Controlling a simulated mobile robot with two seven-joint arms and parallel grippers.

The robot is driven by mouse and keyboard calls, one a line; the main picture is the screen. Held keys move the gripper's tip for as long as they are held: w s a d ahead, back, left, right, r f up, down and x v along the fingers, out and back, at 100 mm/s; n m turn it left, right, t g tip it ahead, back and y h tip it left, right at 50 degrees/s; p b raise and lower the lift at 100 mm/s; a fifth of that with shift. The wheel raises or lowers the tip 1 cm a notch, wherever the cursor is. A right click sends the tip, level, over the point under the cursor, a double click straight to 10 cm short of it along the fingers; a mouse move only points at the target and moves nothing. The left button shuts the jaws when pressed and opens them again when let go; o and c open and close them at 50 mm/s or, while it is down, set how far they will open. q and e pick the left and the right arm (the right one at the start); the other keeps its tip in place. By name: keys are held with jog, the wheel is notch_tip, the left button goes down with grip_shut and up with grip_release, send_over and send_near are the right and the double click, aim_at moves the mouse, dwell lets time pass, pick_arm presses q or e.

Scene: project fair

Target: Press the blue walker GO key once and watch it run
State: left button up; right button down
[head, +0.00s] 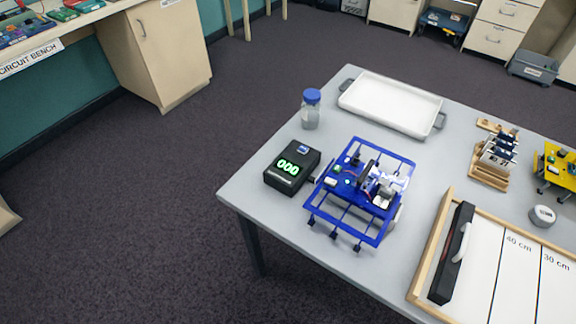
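The blue walker (340,200) stands on the grey table near its left corner. It has a blue frame with several legs, and white and dark parts on its deck. Small white and green parts show at its left end, but none can be read as the GO key. A black box (280,184) with a green display reading 000 sits just left of the walker. It has a small blue patch on top, too small to read. Neither of my grippers is in view.
On the grey table (262,205) stand a blue-capped jar (311,110), a white tray (391,108), a wooden device (493,160), a yellow walker (557,168), a round gauge (542,215) and a wood-framed track board (510,262). Open carpet (130,235) lies left of the table.

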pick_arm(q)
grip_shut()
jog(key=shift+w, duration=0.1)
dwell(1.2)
